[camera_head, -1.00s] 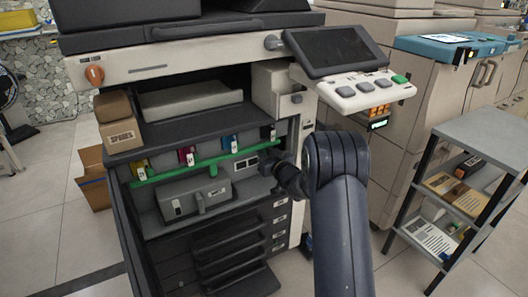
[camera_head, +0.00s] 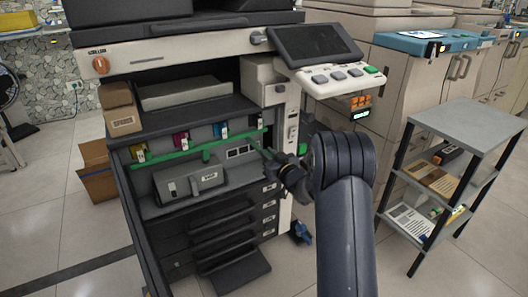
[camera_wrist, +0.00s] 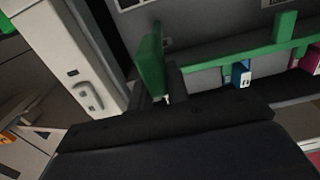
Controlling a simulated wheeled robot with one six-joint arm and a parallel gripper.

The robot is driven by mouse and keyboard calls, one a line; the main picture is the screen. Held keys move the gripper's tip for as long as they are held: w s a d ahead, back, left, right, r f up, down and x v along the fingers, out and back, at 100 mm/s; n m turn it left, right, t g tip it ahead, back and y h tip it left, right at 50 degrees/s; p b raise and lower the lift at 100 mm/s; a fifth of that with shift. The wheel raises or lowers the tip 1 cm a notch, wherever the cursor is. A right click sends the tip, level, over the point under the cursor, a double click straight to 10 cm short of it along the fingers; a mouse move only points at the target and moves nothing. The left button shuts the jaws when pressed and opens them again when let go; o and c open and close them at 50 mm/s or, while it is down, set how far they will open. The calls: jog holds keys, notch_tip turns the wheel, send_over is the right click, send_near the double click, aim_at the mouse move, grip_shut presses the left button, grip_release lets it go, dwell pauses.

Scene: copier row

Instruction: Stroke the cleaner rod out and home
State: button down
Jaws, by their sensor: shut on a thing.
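My gripper (camera_head: 278,165) is in front of the open copier, at the right end of its toner bay. In the wrist view its dark fingers (camera_wrist: 162,90) are shut on an upright green handle (camera_wrist: 151,60), which I take to be the cleaner rod's. How far the rod is out is unclear.
A green bar (camera_head: 190,152) crosses below the coloured toners. A grey unit (camera_head: 188,180) with a handle sits under it. The copier's open door stands at left, and an extended tray (camera_head: 240,272) juts out low. A shelf cart (camera_head: 470,122) stands at right.

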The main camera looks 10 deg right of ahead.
jog(key=shift+v, duration=1.8)
jog(key=c, duration=1.4)
grip_release()
jog(key=shift+o, duration=0.2)
jog(key=p+v, duration=0.2)
jog(key=v, duration=0.8)
jog(key=shift+s, duration=0.4)
jog(key=shift+d, duration=0.1)
